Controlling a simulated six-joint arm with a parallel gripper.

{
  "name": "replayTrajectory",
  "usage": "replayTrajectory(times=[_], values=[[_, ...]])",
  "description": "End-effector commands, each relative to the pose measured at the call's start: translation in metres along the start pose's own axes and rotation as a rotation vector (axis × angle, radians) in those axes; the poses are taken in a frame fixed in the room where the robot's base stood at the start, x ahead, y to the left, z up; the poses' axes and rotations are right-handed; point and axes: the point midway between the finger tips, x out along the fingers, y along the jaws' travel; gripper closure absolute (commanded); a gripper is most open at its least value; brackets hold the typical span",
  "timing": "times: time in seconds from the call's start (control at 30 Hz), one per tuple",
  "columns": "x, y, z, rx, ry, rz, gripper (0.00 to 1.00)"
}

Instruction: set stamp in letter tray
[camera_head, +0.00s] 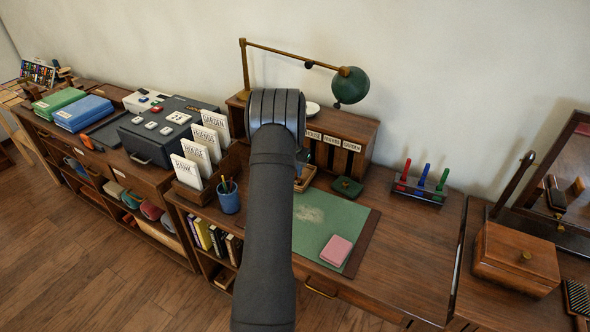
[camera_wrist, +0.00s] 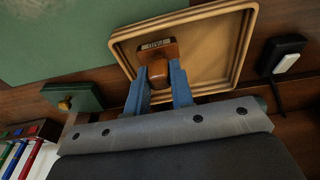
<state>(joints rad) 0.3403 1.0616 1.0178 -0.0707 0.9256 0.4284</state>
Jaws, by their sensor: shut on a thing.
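The stamp (camera_wrist: 157,48), brown wood with a small pale label, is in the wrist view between the two blue fingers of my gripper (camera_wrist: 159,84). The gripper is shut on it. A shallow light-wood tray (camera_wrist: 243,52) with a raised rim lies beneath; the stamp appears over its left part in that view. I cannot tell whether the stamp touches the tray floor. In the head view the tray (camera_head: 306,179) shows only partly, just right of my arm on the desk. The stamp is hidden there behind my arm.
A green mat (camera_head: 309,236) with a pink block (camera_head: 336,250) lies in front. A green knobbed box (camera_head: 347,187) stands right of the tray. A pigeonhole shelf (camera_head: 338,138) and lamp (camera_head: 350,85) stand behind. A pen cup (camera_head: 228,201) is at left.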

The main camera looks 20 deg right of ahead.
Motion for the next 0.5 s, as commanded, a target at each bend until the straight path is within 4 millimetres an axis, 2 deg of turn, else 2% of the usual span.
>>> replayTrajectory(times=[0.3, 0.33, 0.43, 0.5], values=[[0.0024, 0.0002, 0.0001, 0.0, 0.001, 0.0, 1.0], [0.0023, 0.0002, 0.0001, 0.0, 0.001, 0.0, 0.75], [0.002, 0.0002, 0.0, 0.0, 0.001, 0.0, 0.57], [0.0019, 0.0002, -0.0001, 0.0, 0.001, 0.0, 0.57]])
